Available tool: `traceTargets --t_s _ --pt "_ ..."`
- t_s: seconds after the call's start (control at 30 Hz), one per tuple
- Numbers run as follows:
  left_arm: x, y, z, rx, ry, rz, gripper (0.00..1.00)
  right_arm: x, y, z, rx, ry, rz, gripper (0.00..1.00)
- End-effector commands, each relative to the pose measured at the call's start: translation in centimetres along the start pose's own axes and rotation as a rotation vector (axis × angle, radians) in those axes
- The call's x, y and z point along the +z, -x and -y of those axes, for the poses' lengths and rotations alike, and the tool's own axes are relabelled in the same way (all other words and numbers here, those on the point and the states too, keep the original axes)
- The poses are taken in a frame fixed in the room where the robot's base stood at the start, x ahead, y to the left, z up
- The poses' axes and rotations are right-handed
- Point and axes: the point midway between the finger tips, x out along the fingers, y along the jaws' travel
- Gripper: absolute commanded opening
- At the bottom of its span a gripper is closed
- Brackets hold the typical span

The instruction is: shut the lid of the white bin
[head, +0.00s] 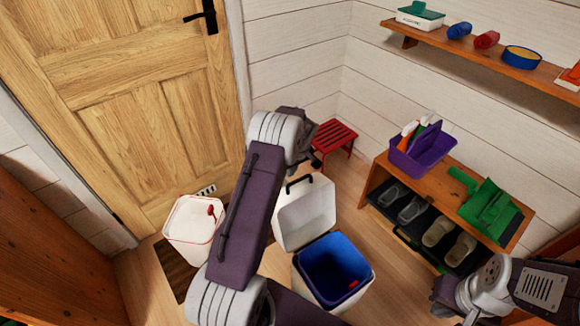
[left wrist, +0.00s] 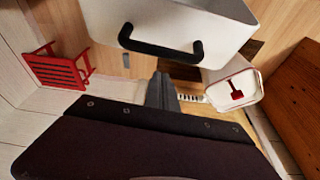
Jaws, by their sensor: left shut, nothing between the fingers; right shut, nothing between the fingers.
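The white bin (head: 362,291) stands on the floor with its blue inside showing. Its white lid (head: 305,215) is open and stands up at the bin's far edge. The lid also fills the top of the left wrist view (left wrist: 190,18), with its black handle (left wrist: 160,47) hanging towards the camera. My left gripper (head: 316,162) is shut and empty, beyond the lid's handle edge in the head view. In the left wrist view its closed fingers (left wrist: 162,92) are just below the handle, with no clear contact. My right gripper (head: 440,306) is shut and empty at the lower right.
A red stool (head: 334,133) stands by the back wall. A white, red-rimmed container (head: 190,250) is left of my left arm. A wooden shoe rack (head: 377,180) on the right holds a purple caddy (head: 425,152) and a green dustpan (head: 490,215). A wall shelf (head: 480,57) hangs above.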

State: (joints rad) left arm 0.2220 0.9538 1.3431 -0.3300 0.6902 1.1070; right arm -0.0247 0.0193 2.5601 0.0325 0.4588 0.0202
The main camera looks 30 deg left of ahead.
Motion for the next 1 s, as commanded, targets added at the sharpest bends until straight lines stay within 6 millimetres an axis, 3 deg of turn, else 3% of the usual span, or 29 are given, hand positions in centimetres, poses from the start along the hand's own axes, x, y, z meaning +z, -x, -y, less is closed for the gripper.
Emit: traceTargets --t_s 0.2,0.67,0.87,1.0 --pt "2.0 0.7 0.0 -0.001 -0.001 0.0 0.0 0.1 -0.6 0.0 0.0 0.0 0.0 0.0" --pt "2.4 0.8 -0.1 0.0 -0.002 -0.008 0.0 0.1 -1.1 0.0 0.0 0.0 0.0 0.0" --pt "4.5 1.6 -0.6 0.003 -0.006 -0.076 0.0 0.4 -4.0 -0.1 0.0 0.0 0.0 0.0" --pt "7.5 2.7 -1.1 0.005 -0.01 -0.17 0.0 0.8 -7.8 -0.1 0.0 0.0 0.0 0.0"
